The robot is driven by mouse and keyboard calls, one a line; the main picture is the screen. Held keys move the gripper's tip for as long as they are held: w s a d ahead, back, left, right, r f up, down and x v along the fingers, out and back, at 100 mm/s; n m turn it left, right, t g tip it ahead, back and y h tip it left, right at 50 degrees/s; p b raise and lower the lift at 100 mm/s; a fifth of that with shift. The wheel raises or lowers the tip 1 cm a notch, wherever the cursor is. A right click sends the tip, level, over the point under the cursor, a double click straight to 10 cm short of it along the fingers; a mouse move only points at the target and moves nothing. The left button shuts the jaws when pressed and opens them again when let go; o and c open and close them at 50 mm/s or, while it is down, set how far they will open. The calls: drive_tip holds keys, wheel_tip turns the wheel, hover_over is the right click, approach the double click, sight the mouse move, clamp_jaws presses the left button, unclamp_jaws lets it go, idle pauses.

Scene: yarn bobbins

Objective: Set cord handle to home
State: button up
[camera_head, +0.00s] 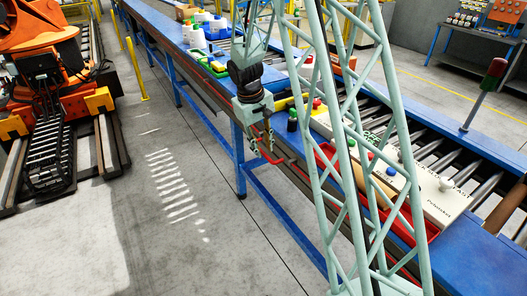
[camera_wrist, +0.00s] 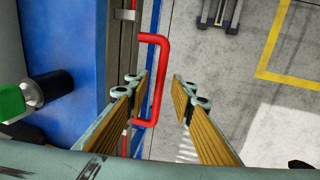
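The cord handle is a red, U-shaped bar (camera_wrist: 163,70) mounted on the grey side rail at the bench edge. In the wrist view it stands out toward the aisle, and its long bar lies between my two fingers. In the head view the red handle (camera_head: 271,160) shows just below my fingertips. My gripper (camera_wrist: 162,85) is open, with a wide gap and a finger on each side of the bar. Neither finger visibly grips it. My gripper (camera_head: 263,149) hangs beside the bench's aisle edge in the head view. Contact and depth cannot be told.
A black cylinder with a green top (camera_wrist: 40,92) stands on the blue bench left of my fingers. A long white panel with buttons (camera_head: 400,180) lies along the conveyor rollers (camera_head: 447,165). The aisle floor (camera_head: 190,240) is clear. An orange machine (camera_head: 50,60) stands across the aisle.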

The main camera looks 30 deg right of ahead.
drive_tip(key=shift+d+f, duration=0.1)
drive_tip(key=shift+f, duration=0.55)
clamp_jaws()
